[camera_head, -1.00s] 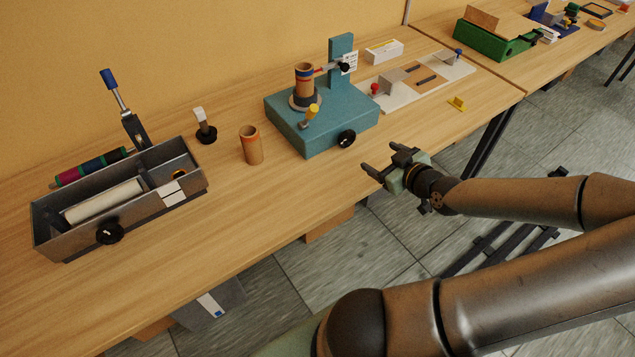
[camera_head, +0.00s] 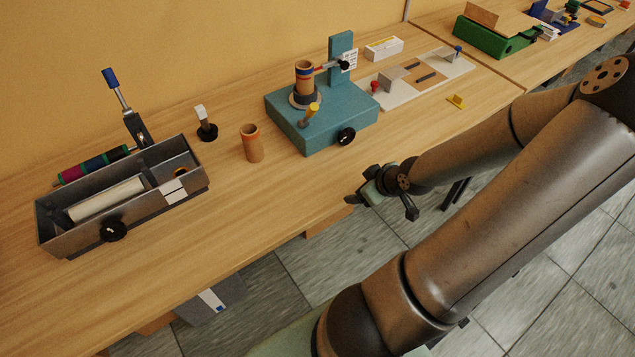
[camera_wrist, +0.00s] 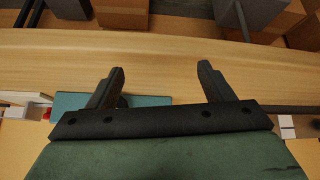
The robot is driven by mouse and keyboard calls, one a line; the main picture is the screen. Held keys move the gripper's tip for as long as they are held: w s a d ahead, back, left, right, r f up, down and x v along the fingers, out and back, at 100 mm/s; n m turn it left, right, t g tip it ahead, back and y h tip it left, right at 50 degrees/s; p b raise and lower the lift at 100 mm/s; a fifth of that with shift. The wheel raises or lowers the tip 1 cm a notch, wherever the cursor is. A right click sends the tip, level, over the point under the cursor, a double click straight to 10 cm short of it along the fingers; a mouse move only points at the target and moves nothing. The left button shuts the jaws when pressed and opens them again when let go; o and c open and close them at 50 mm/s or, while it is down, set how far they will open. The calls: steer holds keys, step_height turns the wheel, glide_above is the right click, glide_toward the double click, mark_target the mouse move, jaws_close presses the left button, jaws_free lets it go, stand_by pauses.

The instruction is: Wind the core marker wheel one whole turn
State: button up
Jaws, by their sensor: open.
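The core marker (camera_head: 355,100) is a teal block with an upright post on the bench. A brown cardboard core (camera_head: 304,78) with coloured bands stands on its round grey seat. A yellow-handled crank (camera_head: 312,112) is at its front left, and a black knob (camera_head: 346,137) is on its front face. I cannot tell which is the wheel. My gripper (camera_head: 350,199) is at the bench's front edge, apart from the marker and in front of the knob. In the wrist view, my gripper (camera_wrist: 162,76) is open and empty. Part of the teal body (camera_wrist: 70,102) shows behind its fingers.
A loose cardboard core (camera_head: 251,143) stands left of the marker. A grey metal tray (camera_head: 75,236) with a white roll (camera_head: 105,198) is further left. A white board (camera_head: 397,101) with clamps lies to the right.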

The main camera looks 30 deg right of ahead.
steer(key=s+a+r+m+g+h+p, duration=0.1)
steer(key=a+r+g, duration=0.2)
steer(key=a+r, duration=0.5)
steer(key=s+a+r+m+g+h+p, duration=0.1)
steer(key=s+a+r+g, duration=0.1)
steer(key=a+r, duration=0.6)
steer(key=shift+s+m+g+h, duration=0.3)
steer(key=shift+g+h, duration=0.1)
steer(key=shift+g, duration=0.3)
steer(key=shift+d, duration=0.1)
